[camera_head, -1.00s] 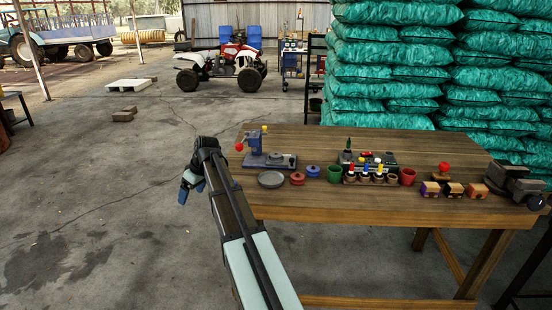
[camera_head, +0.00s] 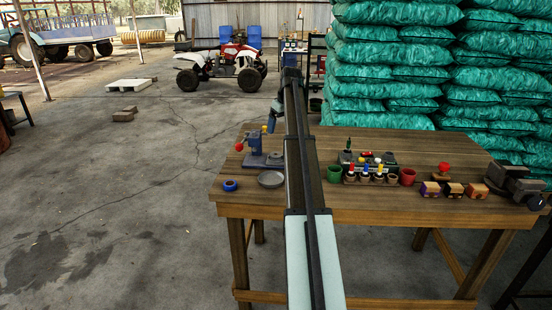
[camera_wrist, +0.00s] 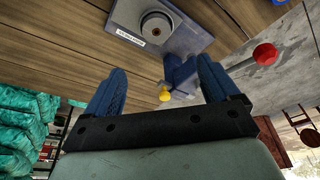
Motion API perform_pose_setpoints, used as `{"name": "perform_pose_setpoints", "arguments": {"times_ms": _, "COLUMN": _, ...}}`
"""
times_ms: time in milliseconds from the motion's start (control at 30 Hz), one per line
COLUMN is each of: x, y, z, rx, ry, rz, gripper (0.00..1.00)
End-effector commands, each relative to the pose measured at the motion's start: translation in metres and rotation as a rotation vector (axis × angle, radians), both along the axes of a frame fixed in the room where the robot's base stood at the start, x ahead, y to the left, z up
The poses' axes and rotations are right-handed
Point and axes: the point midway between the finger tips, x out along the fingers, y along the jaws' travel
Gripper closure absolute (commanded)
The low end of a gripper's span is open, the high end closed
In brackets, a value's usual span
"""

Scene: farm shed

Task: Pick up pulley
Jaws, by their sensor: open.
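A blue ring-shaped pulley (camera_head: 230,185) lies flat at the left end of the wooden table, left of a grey round dish (camera_head: 270,179). The red and blue round pieces seen earlier to the right of the dish are hidden by my arm.
The press has a yellow knob (camera_wrist: 165,94) and a red ball handle (camera_wrist: 265,54) close to the fingers. A green cup (camera_head: 334,174), a block of small bottles, a red cup (camera_head: 407,177) and wooden toy vehicles stand further right. Green sacks (camera_head: 390,60) are stacked behind.

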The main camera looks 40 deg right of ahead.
Motion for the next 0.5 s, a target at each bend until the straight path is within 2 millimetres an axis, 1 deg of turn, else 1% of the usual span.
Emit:
{"name": "perform_pose_setpoints", "arguments": {"times_ms": 167, "x": 0.004, "y": 0.001, "z": -0.018, "rx": 0.001, "ry": 0.001, "rz": 0.0, "gripper": 0.12}}
{"name": "perform_pose_setpoints", "arguments": {"times_ms": 400, "x": 0.015, "y": 0.001, "z": -0.059, "rx": 0.001, "ry": 0.001, "rz": 0.0, "gripper": 0.12}}
{"name": "perform_pose_setpoints", "arguments": {"times_ms": 500, "x": 0.019, "y": 0.0, "z": -0.072, "rx": 0.001, "ry": 0.001, "rz": 0.0, "gripper": 0.12}}
